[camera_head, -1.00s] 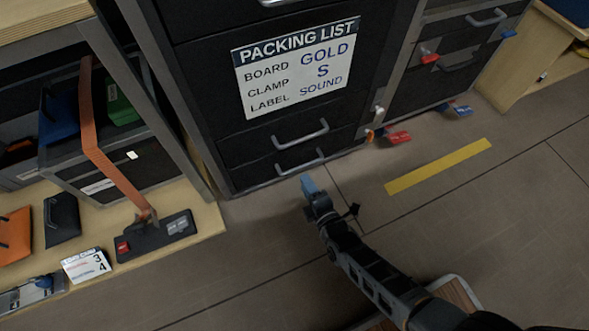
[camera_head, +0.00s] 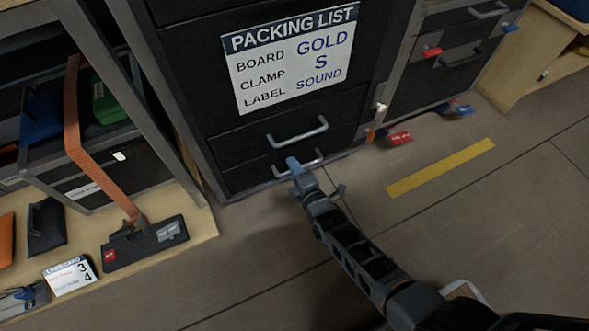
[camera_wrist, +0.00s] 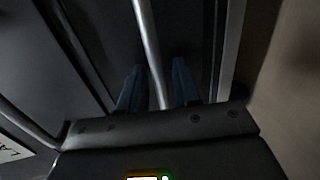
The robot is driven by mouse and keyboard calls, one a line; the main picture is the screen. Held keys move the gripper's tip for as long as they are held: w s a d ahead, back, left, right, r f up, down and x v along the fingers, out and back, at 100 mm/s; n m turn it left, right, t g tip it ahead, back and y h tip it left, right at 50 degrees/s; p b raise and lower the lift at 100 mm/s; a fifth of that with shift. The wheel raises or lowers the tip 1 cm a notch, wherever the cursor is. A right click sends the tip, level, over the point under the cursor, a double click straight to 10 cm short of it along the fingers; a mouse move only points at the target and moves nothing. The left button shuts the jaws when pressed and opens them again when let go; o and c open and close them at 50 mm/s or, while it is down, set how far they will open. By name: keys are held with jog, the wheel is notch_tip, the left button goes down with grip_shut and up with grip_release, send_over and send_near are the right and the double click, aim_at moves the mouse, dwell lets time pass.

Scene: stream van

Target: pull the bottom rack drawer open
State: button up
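The bottom rack drawer (camera_head: 244,178) is a black front at the foot of the dark rack and looks flush with it. Its grey bar handle (camera_head: 314,162) runs across the front. My gripper (camera_head: 293,164) is at this handle and hides part of it in the head view. In the wrist view the handle bar (camera_wrist: 148,45) passes between the two blue fingers of my gripper (camera_wrist: 157,85). The fingers stand apart, with gaps visible on both sides of the bar. Whether any finger touches it is hard to tell.
A second drawer handle (camera_head: 297,132) lies just above. A packing list sign (camera_head: 290,60) is on the rack. At left is a wooden shelf (camera_head: 185,240) with an orange strap (camera_head: 95,160). The floor around a yellow stripe (camera_head: 440,168) is clear.

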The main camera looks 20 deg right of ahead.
grip_shut()
dwell(0.4)
jog(key=f+p+v, duration=0.2)
jog(key=p+v, duration=0.2)
jog(key=v, duration=0.8)
jog(key=s+f+p+v, duration=0.1)
jog(key=f+p+v, duration=0.2)
jog(key=v, duration=0.8)
jog(key=shift+s+p, duration=0.4)
jog(key=shift+p, duration=0.8)
jog(key=shift+o, duration=0.3)
grip_release()
jog(key=shift+s+r, duration=0.1)
jog(key=p+v, duration=0.1)
jog(key=v, duration=0.6)
jog(key=shift+s, duration=0.3)
